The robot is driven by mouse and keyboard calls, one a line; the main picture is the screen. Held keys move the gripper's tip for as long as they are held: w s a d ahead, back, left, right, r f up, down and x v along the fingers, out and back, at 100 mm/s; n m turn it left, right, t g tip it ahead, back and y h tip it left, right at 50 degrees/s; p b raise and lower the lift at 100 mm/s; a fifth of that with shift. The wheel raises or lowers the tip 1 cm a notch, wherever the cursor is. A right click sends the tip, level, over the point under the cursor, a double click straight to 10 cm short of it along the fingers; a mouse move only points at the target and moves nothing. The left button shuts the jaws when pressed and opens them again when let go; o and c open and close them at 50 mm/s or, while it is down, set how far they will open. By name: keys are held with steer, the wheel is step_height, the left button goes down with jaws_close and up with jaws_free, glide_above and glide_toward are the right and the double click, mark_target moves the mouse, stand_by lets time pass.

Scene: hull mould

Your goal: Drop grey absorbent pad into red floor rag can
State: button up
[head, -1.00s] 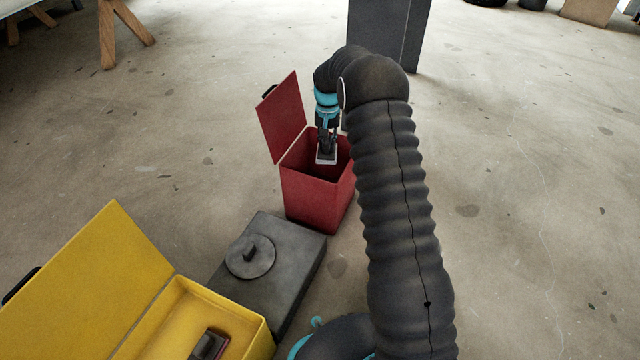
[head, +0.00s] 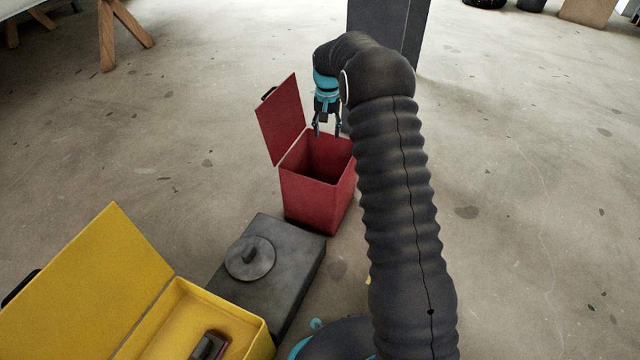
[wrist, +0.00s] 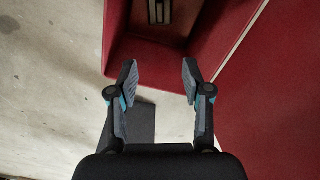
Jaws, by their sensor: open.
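The red floor rag can (head: 316,193) stands on the concrete with its lid (head: 281,118) raised on the left; it also shows in the wrist view (wrist: 118,50). My gripper (head: 327,133) is open and empty above the can's far side. In the wrist view its fingers (wrist: 157,75) are spread with nothing between the tips. At the top of that view, a partly cut-off dark piece with pale edges (wrist: 159,12) lies inside the can and looks like the grey absorbent pad. In the head view the can's front wall hides its bottom, and no pad shows.
A dark grey box (head: 290,265) with a round knobbed top sits just in front of the can. An open yellow box (head: 160,330) holding a dark item is at lower left. A tall dark panel (head: 385,25) stands behind.

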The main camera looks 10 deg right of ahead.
step_height(320, 180, up, 6)
steer(key=shift+r, duration=0.15)
stand_by(0.5)
